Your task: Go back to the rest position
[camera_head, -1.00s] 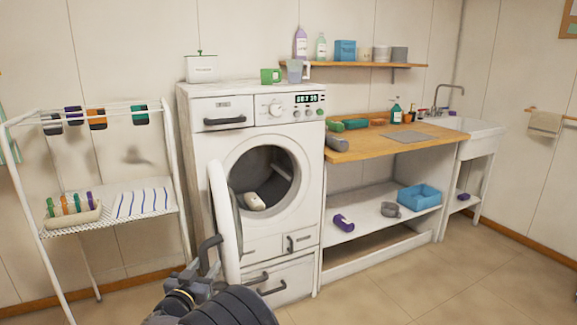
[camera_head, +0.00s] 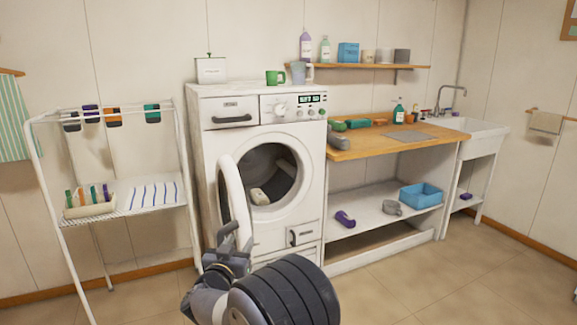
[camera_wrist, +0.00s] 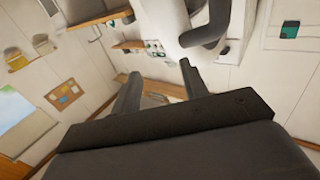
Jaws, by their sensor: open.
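My gripper (camera_head: 232,240) is in front of the washing machine's lower left part in the head view, near the open round door. In the wrist view its two dark fingers (camera_wrist: 158,85) stand apart with nothing held between them. The white washing machine (camera_head: 228,150) has its door (camera_head: 235,200) swung open to the left. A pale item (camera_head: 259,196) lies inside the drum.
A white drying rack (camera_head: 50,170) stands at the left with a basket (camera_head: 90,210) on its shelf. A wooden counter (camera_head: 370,147) and a sink (camera_head: 480,128) stand to the right. A blue bin (camera_head: 420,196) sits on the shelf below. The floor (camera_head: 400,285) in front is clear.

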